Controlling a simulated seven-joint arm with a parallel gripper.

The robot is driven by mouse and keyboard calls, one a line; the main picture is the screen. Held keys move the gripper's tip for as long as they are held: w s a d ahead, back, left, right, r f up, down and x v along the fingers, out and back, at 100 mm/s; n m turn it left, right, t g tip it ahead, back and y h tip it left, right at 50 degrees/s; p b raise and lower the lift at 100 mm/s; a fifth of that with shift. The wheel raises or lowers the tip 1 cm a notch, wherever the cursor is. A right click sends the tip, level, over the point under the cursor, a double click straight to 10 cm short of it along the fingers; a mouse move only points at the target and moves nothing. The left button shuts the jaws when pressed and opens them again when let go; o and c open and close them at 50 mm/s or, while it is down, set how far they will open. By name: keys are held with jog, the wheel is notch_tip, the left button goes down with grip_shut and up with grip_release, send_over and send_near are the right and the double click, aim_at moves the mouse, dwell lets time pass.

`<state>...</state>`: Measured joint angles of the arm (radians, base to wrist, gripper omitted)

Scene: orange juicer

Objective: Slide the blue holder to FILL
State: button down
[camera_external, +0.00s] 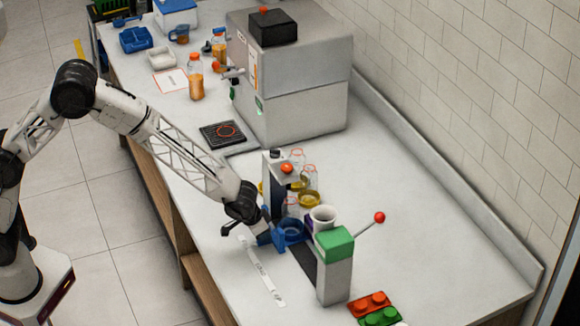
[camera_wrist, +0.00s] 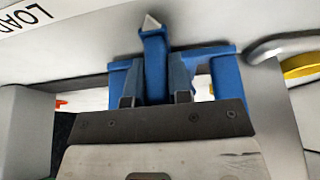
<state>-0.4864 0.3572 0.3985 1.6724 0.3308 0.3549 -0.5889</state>
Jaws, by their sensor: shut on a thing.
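The blue holder (camera_external: 290,232) sits on a dark rail (camera_external: 303,262) between a grey post with a red knob (camera_external: 286,168) and a grey post with a green top (camera_external: 334,243). My gripper (camera_external: 262,222) reaches it from the left, low over the counter. In the wrist view my gripper (camera_wrist: 155,88) is shut on the holder's upright blue tab, one finger on each side. The holder's blue body (camera_wrist: 226,82) shows behind the fingers. A white label strip (camera_external: 262,272) lies left of the rail; the word LOAD (camera_wrist: 30,17) reads at the wrist view's upper left.
A white cup (camera_external: 322,215) stands at the rail's right side, near clear jars with yellow contents (camera_external: 309,198). A lever with a red ball (camera_external: 379,217) sticks out right. Red and green blocks (camera_external: 370,303) lie in front. A large grey machine (camera_external: 300,90) stands behind.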

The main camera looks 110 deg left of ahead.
jog(key=shift+s+a, duration=0.8)
jog(key=shift+a, duration=0.05)
jog(key=c, duration=1.1)
grip_release()
jog(key=shift+s+a, duration=0.1)
jog(key=shift+o, duration=0.3)
jog(key=shift+r, duration=0.1)
jog(key=shift+d+r, duration=0.2)
jog(key=v, duration=0.7)
jog(key=shift+r, duration=0.15)
